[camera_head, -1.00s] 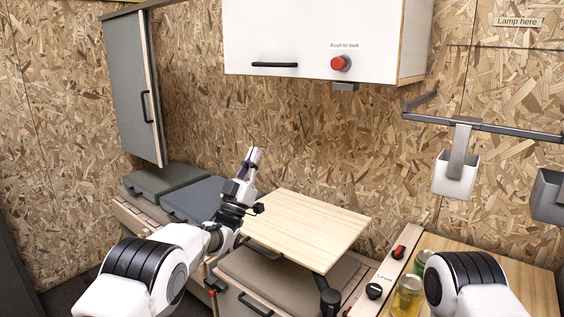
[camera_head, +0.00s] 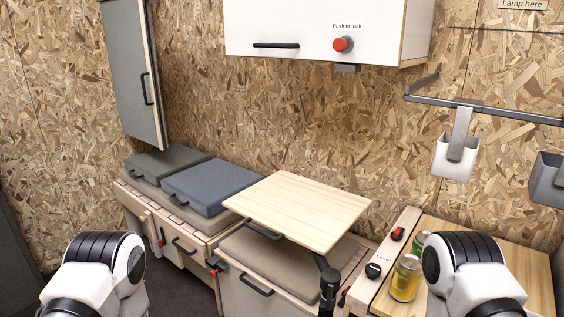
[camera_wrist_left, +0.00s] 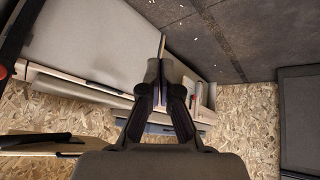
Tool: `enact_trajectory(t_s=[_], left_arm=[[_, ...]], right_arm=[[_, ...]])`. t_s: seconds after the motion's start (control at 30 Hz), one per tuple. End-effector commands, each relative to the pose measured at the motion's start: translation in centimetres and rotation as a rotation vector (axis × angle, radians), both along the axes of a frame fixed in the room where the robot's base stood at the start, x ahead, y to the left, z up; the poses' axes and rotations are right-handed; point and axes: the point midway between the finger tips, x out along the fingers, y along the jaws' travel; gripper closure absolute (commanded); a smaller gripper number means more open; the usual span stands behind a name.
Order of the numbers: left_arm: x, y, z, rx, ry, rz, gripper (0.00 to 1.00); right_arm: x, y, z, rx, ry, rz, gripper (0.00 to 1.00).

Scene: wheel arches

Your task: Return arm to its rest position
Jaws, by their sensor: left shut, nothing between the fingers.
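My left arm (camera_head: 100,275) is drawn back to the lower left of the head view, and its gripper is out of sight there. The left wrist view shows my left gripper (camera_wrist_left: 160,92) shut, with nothing between its fingers. It is apart from the pale panel (camera_wrist_left: 100,40) and wooden shelf edge behind it. My right arm (camera_head: 470,265) stands at the lower right of the head view. Its gripper is not in view.
A wooden tabletop (camera_head: 300,208) stands on a black post above a cushioned bench. Cans (camera_head: 406,276) stand near my right arm. A white cabinet (camera_head: 310,30) hangs above.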

Motion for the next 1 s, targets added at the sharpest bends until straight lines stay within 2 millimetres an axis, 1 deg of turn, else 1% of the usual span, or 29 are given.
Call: enact_trajectory(t_s=[0.03,0.07,0.1,0.17,0.2,0.27,0.3,0.37,0.4,0.43,0.5,0.57,0.6,0.73,0.8,0.83,1.0], left_arm=[[-3.4,0.2,-0.4,0.009,0.087,-0.002,1.00],[-5.2,0.3,-0.5,0.014,0.137,-0.007,1.00],[-7.7,0.4,-0.6,0.020,0.200,-0.013,1.00],[-11.0,0.4,-0.5,0.030,0.289,-0.026,1.00],[-13.1,0.5,-0.3,0.035,0.345,-0.036,1.00],[-16.0,0.5,0.1,0.043,0.426,-0.053,1.00],[-17.8,0.5,0.4,0.047,0.476,-0.067,1.00],[-20.5,0.5,1.0,0.057,0.559,-0.097,1.00],[-21.4,0.5,1.2,0.073,0.606,-0.160,1.00],[-21.2,0.5,3.5,0.072,0.597,-0.153,1.00],[-21.1,0.5,5.6,0.070,0.594,-0.150,1.00],[-21.0,0.5,7.4,0.071,0.593,-0.150,1.00],[-21.0,0.5,8.7,0.071,0.592,-0.149,1.00],[-21.0,0.5,12.4,0.071,0.590,-0.148,1.00],[-21.0,0.5,13.6,0.071,0.590,-0.147,1.00],[-21.0,0.5,13.9,0.071,0.590,-0.147,1.00],[-20.9,0.5,14.0,0.071,0.589,-0.147,1.00]], right_arm=[[0.0,0.0,0.0,0.000,0.000,0.000,0.41],[0.0,0.0,0.0,0.000,0.000,0.000,0.41],[0.0,0.0,0.0,0.000,0.000,0.000,0.41],[0.0,0.0,0.0,0.000,0.000,0.000,0.41],[0.0,0.0,0.0,0.000,0.000,0.000,0.41],[0.0,0.0,0.0,0.000,0.000,0.000,0.41],[0.0,0.0,0.0,0.000,0.000,0.000,0.41],[0.0,0.0,0.0,0.000,0.000,0.000,0.41],[0.0,0.0,0.3,0.000,0.000,0.000,0.41],[-0.1,0.0,2.5,0.000,0.002,0.000,0.41],[0.0,0.0,4.8,0.000,0.000,0.000,0.41],[0.1,0.0,6.7,0.000,-0.001,0.000,0.41],[0.0,0.0,7.9,0.000,-0.001,0.000,0.41],[0.0,0.0,11.6,0.000,0.000,0.000,0.41],[0.0,0.0,12.8,0.000,0.000,0.000,0.41],[0.0,0.0,13.2,0.000,0.000,0.000,0.41],[0.0,0.0,13.2,0.000,0.000,0.000,0.41]])
